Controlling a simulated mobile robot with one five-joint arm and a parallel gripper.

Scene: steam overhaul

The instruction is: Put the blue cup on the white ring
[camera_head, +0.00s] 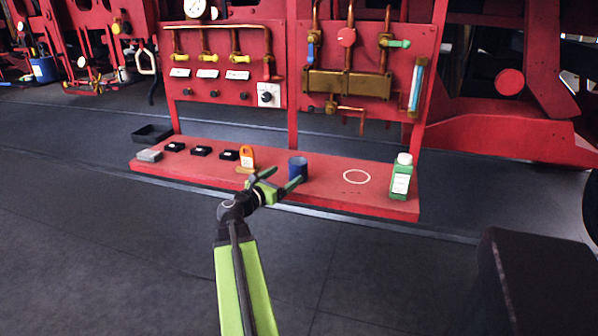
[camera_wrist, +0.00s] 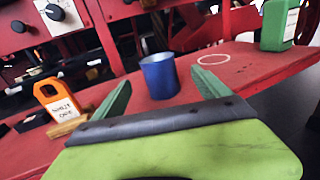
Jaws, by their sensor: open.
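The blue cup (camera_head: 297,169) stands upright on the red bench, in front of the panel. In the wrist view the cup (camera_wrist: 159,76) stands just beyond my fingertips and between them. The white ring (camera_head: 357,177) lies flat and empty on the bench to the right of the cup; it also shows in the wrist view (camera_wrist: 213,60). My gripper (camera_head: 275,182) is open, its green fingers pointing toward the cup. In the wrist view my gripper (camera_wrist: 160,85) has nothing between its fingers.
The red panel with pipes (camera_head: 350,70) rises behind.

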